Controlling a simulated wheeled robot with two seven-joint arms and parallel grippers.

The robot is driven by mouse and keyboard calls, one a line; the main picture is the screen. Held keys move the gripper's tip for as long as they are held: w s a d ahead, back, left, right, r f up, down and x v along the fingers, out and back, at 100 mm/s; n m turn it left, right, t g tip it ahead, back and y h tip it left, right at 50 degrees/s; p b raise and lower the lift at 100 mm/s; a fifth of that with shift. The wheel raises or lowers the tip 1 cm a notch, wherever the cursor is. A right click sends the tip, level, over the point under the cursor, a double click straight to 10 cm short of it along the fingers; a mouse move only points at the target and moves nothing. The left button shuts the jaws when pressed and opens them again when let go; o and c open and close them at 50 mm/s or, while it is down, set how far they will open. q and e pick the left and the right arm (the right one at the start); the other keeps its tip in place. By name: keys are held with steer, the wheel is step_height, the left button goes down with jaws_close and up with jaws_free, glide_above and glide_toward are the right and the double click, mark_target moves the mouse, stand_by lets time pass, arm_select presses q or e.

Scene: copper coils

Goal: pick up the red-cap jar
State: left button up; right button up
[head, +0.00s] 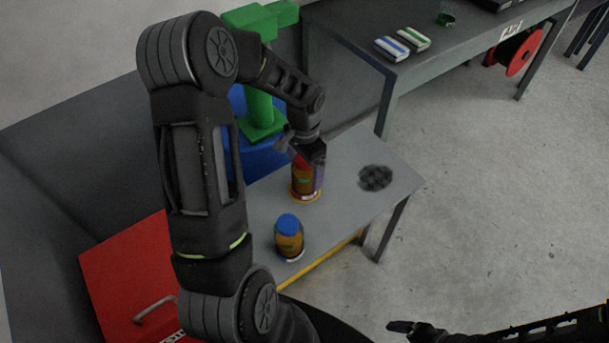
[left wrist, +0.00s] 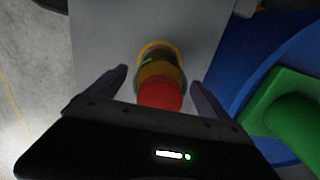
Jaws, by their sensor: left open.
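The red-cap jar (head: 302,184) stands upright on the grey table, with an amber body and a yellow ring around its base. Its red cap is partly hidden by my left gripper (head: 311,160) in the head view. In the left wrist view the jar (left wrist: 160,93) shows cap-first between the two spread fingers of my left gripper (left wrist: 159,78). The gripper is open, with a gap visible on both sides of the cap. My right gripper (head: 405,327) is dark, low at the right, far from the jar; its jaws cannot be made out.
A blue-cap jar (head: 289,240) stands nearer the front edge of the table (head: 340,200). A dark round patch (head: 375,178) lies to the right. A green stand (head: 262,110) and blue round object (head: 238,150) are behind. A red panel (head: 120,270) is at the left.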

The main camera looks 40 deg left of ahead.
stand_by(0.5)
arm_select(q)
steer(key=c, duration=1.8)
